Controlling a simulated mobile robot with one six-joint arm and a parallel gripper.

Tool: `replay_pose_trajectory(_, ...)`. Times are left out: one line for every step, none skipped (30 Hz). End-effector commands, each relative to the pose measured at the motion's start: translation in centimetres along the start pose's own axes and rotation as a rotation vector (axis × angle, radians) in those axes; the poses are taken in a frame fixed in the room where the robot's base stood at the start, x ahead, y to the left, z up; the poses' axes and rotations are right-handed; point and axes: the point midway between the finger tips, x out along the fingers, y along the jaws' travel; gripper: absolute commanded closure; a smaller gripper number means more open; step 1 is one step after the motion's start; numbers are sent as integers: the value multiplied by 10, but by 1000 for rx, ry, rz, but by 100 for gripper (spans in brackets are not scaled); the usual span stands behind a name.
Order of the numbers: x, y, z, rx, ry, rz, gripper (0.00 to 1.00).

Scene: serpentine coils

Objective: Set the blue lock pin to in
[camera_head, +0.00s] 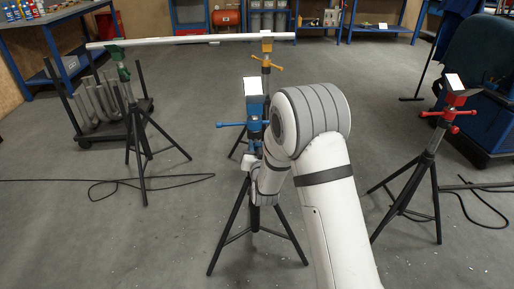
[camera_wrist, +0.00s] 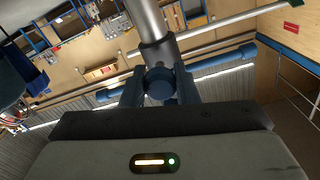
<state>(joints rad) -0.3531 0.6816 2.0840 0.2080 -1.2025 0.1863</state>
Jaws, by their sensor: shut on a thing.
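The blue stand (camera_head: 254,106) is upright in the middle of the head view, with a white-topped head and a blue side handle (camera_head: 231,124). In the wrist view its grey post (camera_wrist: 149,22) rises behind the round blue lock pin (camera_wrist: 158,86). My gripper (camera_wrist: 159,90) has one dark blue finger on each side of the pin and is shut on it. In the head view, my arm hides most of the gripper and the pin, low on the post. I cannot tell how deep the pin sits.
A green stand (camera_head: 117,58) and a yellow stand (camera_head: 267,50) carry a long pale pipe (camera_head: 190,40) behind. A red stand (camera_head: 454,100) is at the right. A black cable (camera_head: 110,183) lies on the open floor.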

Motion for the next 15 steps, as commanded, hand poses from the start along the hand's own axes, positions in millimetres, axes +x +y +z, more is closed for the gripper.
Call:
replay_pose_trajectory(0, 1, 0, 0, 0, 2, 100)
replay_pose_trajectory(0, 1, 0, 0, 0, 2, 100)
replay_pose_trajectory(0, 1, 0, 0, 0, 2, 100)
replay_pose_trajectory(1, 1, 1, 0, 0, 2, 100)
replay_pose_trajectory(3, 1, 1, 0, 1, 2, 100)
replay_pose_trajectory(6, 2, 2, 1, 1, 2, 100)
replay_pose_trajectory(9, 2, 3, 1, 1, 2, 100)
replay_pose_trajectory(12, 2, 4, 1, 2, 2, 100)
replay_pose_trajectory(17, 2, 4, 1, 3, 2, 100)
replay_pose_trajectory(20, 2, 4, 1, 3, 3, 100)
replay_pose_trajectory(24, 2, 3, 1, 3, 2, 100)
replay_pose_trajectory(27, 2, 3, 1, 2, 3, 100)
replay_pose_trajectory(28, 2, 2, 1, 1, 3, 100)
replay_pose_trajectory(29, 2, 1, 1, 1, 3, 100)
replay_pose_trajectory(29, 1, 0, 1, 1, 3, 100)
